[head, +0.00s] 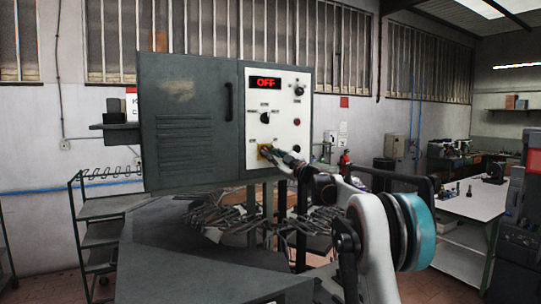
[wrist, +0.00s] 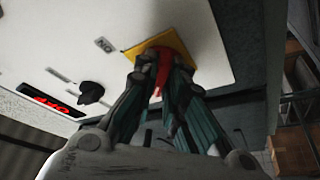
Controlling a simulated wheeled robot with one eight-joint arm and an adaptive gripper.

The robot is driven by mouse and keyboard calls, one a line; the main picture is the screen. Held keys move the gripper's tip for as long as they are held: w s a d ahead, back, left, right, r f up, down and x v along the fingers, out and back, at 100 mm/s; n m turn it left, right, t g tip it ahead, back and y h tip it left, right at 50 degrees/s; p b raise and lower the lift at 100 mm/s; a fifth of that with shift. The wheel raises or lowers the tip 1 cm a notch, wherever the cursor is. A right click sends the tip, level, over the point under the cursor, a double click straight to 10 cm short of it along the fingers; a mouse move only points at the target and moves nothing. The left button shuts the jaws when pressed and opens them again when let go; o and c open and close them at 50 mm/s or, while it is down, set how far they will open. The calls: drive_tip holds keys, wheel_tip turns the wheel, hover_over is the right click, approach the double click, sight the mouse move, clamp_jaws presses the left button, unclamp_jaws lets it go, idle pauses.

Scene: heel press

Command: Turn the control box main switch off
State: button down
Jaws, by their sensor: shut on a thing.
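The grey control box (head: 190,122) has a white front panel with a red display (head: 266,83) reading OFF. The main switch is a red handle (wrist: 164,66) on a yellow plate (wrist: 182,38), low on the panel. The yellow plate also shows in the head view (head: 262,152). My gripper (head: 268,153) reaches the plate from the lower right. In the wrist view, my gripper (wrist: 163,72) is shut on the red handle, one finger on each side. The fingers hide part of the handle, so its exact angle is hard to tell.
A black selector knob (head: 264,118) sits above the switch, and another knob (head: 299,91) is at the panel's upper right. A metal rack (head: 100,235) stands at left. A white workbench (head: 465,205) stands at right.

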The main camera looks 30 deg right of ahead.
idle(0.3)
drive_tip(key=c, duration=1.7)
unclamp_jaws()
drive_tip(key=shift+o, duration=0.2)
drive_tip(key=v, duration=1.2)
drive_tip(key=shift+f, duration=0.1)
